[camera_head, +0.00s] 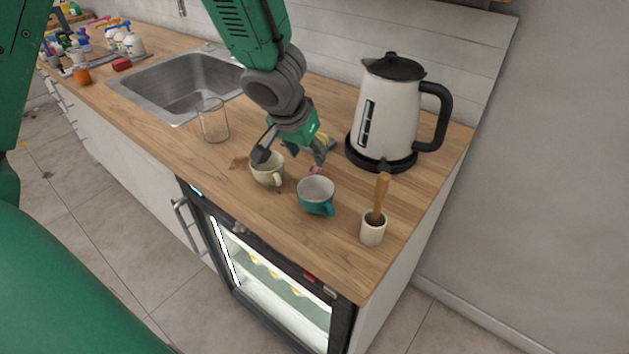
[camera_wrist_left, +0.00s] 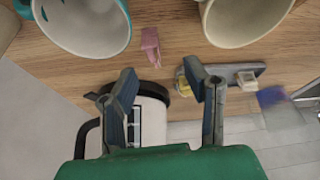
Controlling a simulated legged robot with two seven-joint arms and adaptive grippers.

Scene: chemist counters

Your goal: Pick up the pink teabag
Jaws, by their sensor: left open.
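The pink teabag (camera_head: 315,171) lies on the wooden counter behind the teal cup (camera_head: 316,194), partly hidden by my gripper in the head view. In the left wrist view the pink teabag (camera_wrist_left: 150,42) shows whole, between the teal cup (camera_wrist_left: 92,26) and the cream cup (camera_wrist_left: 238,20). My left gripper (camera_head: 291,160) is open and empty, low over the counter by the cream cup (camera_head: 266,172). In the left wrist view the fingers (camera_wrist_left: 161,85) are spread apart, with the teabag beyond the gap between their tips. My right gripper is not in view.
A kettle (camera_head: 388,115) stands behind right on its black base. A white mortar (camera_head: 373,230) with a wooden pestle is near the front edge. A glass (camera_head: 213,122) stands by the sink (camera_head: 180,84). A small grey tray (camera_wrist_left: 238,69) lies close to one finger.

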